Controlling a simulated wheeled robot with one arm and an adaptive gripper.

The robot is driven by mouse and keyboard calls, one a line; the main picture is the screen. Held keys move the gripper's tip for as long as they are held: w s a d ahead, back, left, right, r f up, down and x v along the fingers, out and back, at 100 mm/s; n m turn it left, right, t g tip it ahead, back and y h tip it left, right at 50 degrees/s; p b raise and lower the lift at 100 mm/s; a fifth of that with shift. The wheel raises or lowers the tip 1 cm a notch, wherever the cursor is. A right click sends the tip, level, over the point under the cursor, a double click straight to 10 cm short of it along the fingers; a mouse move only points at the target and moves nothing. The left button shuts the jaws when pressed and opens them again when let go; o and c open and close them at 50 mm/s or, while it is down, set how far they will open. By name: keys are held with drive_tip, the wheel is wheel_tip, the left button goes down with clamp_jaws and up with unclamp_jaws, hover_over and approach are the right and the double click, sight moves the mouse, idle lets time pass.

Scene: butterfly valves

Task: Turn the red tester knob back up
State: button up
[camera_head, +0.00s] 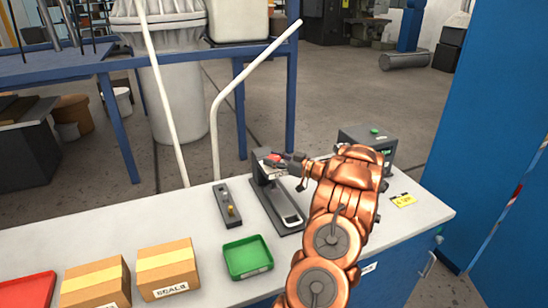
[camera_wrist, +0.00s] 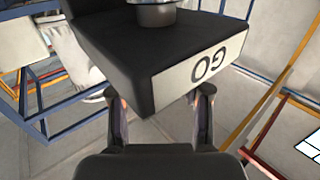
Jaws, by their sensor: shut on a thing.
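The tester (camera_head: 276,205) is a dark stand with a long base and a pale slot, standing on the white bench. The red tester knob (camera_head: 273,157) shows as a small red patch at the top of the stand, partly covered by my gripper (camera_head: 287,159). My gripper is shut on the knob, reaching it from the right. In the wrist view my two fingers (camera_wrist: 160,93) sit at either side of the lower corner of a dark block marked GO (camera_wrist: 170,60). A grey cylinder (camera_wrist: 155,12) sits on that block. The knob itself is hidden in that view.
A small dark block with a brass part (camera_head: 229,204) and a green tray (camera_head: 248,257) stand left of the tester. Cardboard boxes (camera_head: 167,268) and a red tray (camera_head: 27,290) are further left. A grey box with a green button (camera_head: 365,140) stands behind my arm, near a yellow tag (camera_head: 403,200).

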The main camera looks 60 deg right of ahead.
idle(0.4)
drive_tip(key=o, duration=1.2)
drive_tip(key=shift+s, duration=0.15)
drive_tip(key=s, duration=0.4)
drive_tip(key=s+d, duration=0.1)
drive_tip(key=s, duration=0.6)
drive_tip(key=shift+s+d, duration=0.15)
drive_tip(key=shift+s, duration=0.2)
